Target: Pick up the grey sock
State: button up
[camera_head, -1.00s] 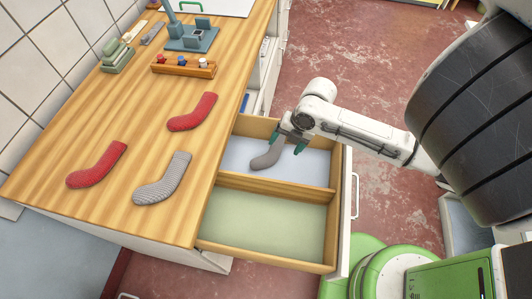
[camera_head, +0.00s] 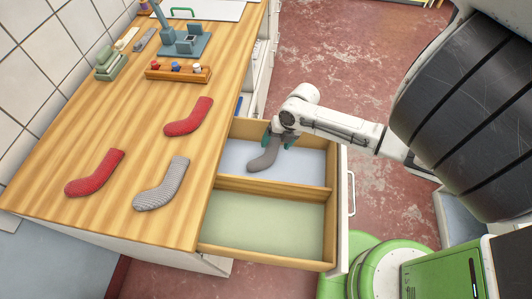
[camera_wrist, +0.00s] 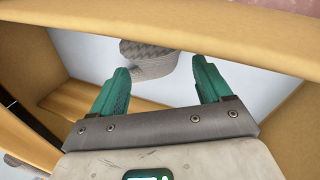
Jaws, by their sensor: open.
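A plain grey sock (camera_head: 265,156) lies in the blue-lined compartment (camera_head: 307,165) of the open drawer. A second, paler grey ribbed sock (camera_head: 163,184) lies on the wooden counter, beside two red socks (camera_head: 95,174) (camera_head: 189,117). My gripper (camera_head: 279,143) is down at the drawer, over the upper end of the grey sock in it. In the wrist view my gripper (camera_wrist: 162,78) is open and empty. The end of the grey sock (camera_wrist: 150,56) shows ahead of and between its two green fingertips. Whether they touch the sock is not clear.
A wooden divider (camera_head: 268,186) separates the blue compartment from an empty green-lined one (camera_head: 262,222). The drawer walls stand close around my gripper. A block with coloured knobs (camera_head: 178,72) and a blue-grey device (camera_head: 187,43) stand farther back on the counter.

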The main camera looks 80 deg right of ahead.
aim_at(275, 145)
jog(key=shift+x, duration=1.65)
jog(key=shift+c, duration=0.4)
jog(key=c, duration=1)
jog(key=shift+r+p, duration=0.2)
jog(key=shift+p, duration=0.1)
jog(key=shift+r+p, duration=0.45)
jog(key=shift+r, duration=0.1)
notch_tip(275, 145, up, 17)
jog(key=p, duration=0.2)
jog(key=shift+f+p, duration=0.2)
jog(key=shift+p, duration=0.15)
